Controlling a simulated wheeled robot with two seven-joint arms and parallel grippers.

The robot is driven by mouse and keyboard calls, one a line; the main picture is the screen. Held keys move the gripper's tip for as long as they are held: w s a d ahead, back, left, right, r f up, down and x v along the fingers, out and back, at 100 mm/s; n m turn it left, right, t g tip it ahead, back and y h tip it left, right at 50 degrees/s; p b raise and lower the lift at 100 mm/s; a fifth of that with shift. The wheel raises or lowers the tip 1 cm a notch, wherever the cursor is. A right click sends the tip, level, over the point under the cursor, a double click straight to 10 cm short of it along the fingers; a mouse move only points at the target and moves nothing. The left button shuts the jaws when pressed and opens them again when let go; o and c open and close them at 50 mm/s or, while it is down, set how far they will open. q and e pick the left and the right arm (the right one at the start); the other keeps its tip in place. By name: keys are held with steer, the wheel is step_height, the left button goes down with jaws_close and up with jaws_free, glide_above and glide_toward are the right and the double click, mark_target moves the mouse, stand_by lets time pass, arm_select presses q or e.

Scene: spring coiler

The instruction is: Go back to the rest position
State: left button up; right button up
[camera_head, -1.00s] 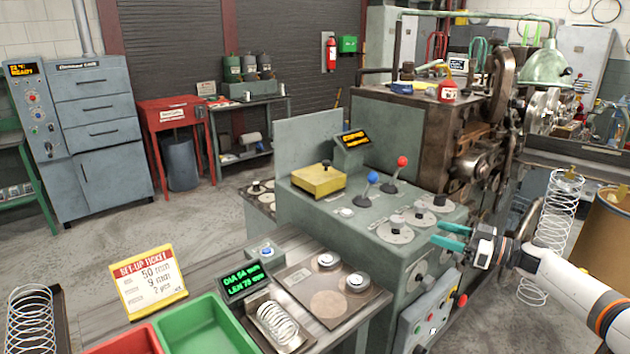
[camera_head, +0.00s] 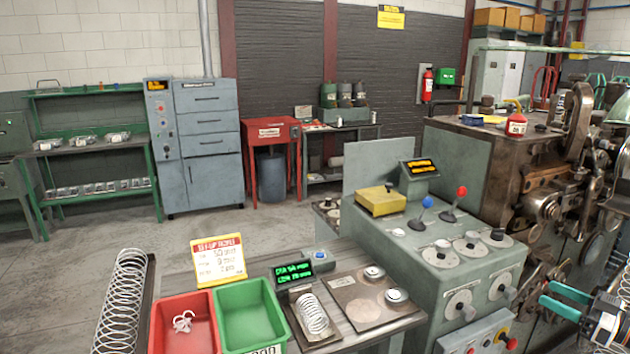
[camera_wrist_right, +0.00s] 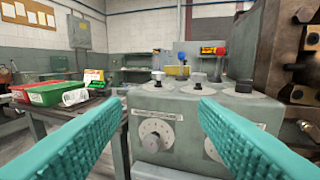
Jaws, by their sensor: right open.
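My right gripper (camera_head: 565,301) is at the lower right of the head view, with its teal fingers apart and nothing between them. In the right wrist view its two fingers (camera_wrist_right: 155,135) are spread wide and empty, facing the green control console (camera_wrist_right: 180,105). It is in front of and to the right of the console's dial face (camera_head: 480,300) in the head view. No contact shows there. My left gripper is not in view.
A bench at the front holds a red bin (camera_head: 185,335), a green bin (camera_head: 248,318), a set-up ticket (camera_head: 218,262) and a spring in a gauge tray (camera_head: 311,316). The coiler machine (camera_head: 540,170) is at right. Open floor lies behind the bench.

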steer(key=a+f+m+t+h, duration=0.1)
steer(key=a+f+m+h, duration=0.15)
steer(key=f, duration=0.95)
steer(key=a+f+m+h, duration=0.1)
steer(key=f+h, duration=0.3)
steer(key=f, duration=0.7)
steer(key=s+a+f+m+g+h, duration=0.1)
steer(key=s+a+f+g+h, duration=0.15)
steer(key=s+f, duration=0.6)
steer(key=s+a+f+m+g+h, duration=0.1)
steer(key=s+a+f, duration=0.25)
steer(key=f, duration=0.95)
steer(key=s+a+f+g+h, duration=0.1)
steer(key=s+a+f+g, duration=0.25)
steer(key=s+f, duration=0.5)
steer(key=s+a+f+g, duration=0.2)
steer(key=s+a+f, duration=0.3)
steer(key=s, duration=0.7)
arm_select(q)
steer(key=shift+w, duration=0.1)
arm_select(e)
steer(key=s+a+f+g, duration=0.2)
steer(key=s+a, duration=0.2)
steer(key=s, duration=0.5)
steer(key=s+a+f+g, duration=0.3)
steer(key=s+a, duration=0.2)
steer(key=s, duration=0.5)
